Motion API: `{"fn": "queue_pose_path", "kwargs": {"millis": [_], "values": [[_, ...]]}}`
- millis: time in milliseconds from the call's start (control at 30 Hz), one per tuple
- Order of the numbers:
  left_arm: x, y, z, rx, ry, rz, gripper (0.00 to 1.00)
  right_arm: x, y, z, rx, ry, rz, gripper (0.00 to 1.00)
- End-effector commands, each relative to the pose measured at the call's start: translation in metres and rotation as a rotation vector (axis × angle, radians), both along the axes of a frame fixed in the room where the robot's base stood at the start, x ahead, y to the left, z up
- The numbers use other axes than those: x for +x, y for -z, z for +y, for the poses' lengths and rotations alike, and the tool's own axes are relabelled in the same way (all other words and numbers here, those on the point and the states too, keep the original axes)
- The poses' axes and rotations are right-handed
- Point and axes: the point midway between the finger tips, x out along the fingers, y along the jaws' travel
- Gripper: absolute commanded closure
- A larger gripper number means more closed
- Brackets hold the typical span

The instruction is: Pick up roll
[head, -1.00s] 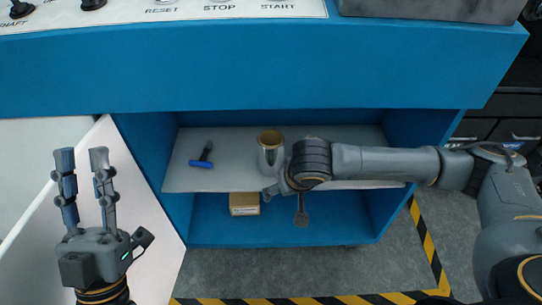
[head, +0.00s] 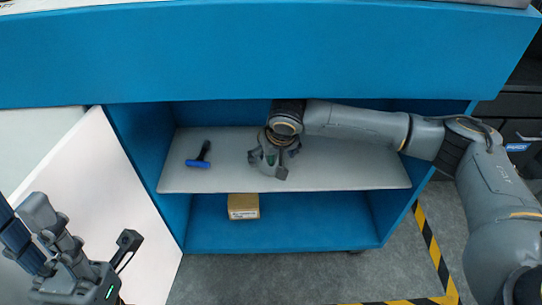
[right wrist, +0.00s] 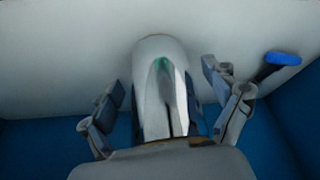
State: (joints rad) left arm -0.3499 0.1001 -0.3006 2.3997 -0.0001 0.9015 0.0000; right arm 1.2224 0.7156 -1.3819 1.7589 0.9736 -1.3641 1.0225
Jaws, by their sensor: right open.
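The roll (right wrist: 153,60) is a shiny silvery cylinder. In the right wrist view it stands between the two fingers of my right gripper (right wrist: 163,88), with a gap visible on the right side; I cannot tell whether the left finger touches it. In the head view my right gripper (head: 268,162) is over the shelf (head: 345,172), open, and hides the roll. My left gripper (head: 25,225) is at the lower left edge of the head view, partly cut off, with its fingers apart and empty.
A blue-handled tool (head: 200,156) lies on the shelf left of the roll, and its blue part (right wrist: 283,58) shows in the right wrist view. A cardboard box (head: 243,206) sits on the lower shelf. The blue cabinet (head: 150,140) surrounds the shelf; a white door (head: 130,215) stands open at left.

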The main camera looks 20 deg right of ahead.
Motion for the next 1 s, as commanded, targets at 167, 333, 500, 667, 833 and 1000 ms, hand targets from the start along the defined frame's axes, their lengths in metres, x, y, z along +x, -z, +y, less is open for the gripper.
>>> {"fn": "queue_pose_path", "kwargs": {"millis": [167, 333, 500, 667, 833, 1000], "values": [[0.0019, 0.0069, -0.0008, 0.004, 0.000, -0.015, 0.68, 0.0045, 0.0119, 0.0003, 0.000, -0.001, 0.000, 0.12], [0.0030, 0.0053, -0.0012, 0.005, 0.001, -0.012, 0.68, 0.0048, 0.0108, 0.0004, 0.001, -0.001, 0.000, 0.12], [0.0025, 0.0048, -0.0011, 0.004, 0.001, -0.013, 0.68, 0.0046, 0.0108, 0.0003, 0.001, -0.001, 0.000, 0.32], [0.0021, 0.0045, -0.0008, 0.004, 0.000, -0.014, 0.68, 0.0044, 0.0109, 0.0002, 0.001, -0.001, 0.000, 0.65], [0.0017, 0.0046, -0.0006, 0.003, 0.000, -0.014, 0.68, 0.0044, 0.0111, 0.0002, 0.000, -0.001, 0.000, 0.74], [0.0015, 0.0045, -0.0004, 0.002, -0.001, -0.014, 0.68, 0.0046, 0.0108, 0.0002, 0.001, -0.001, 0.000, 0.74]]}}
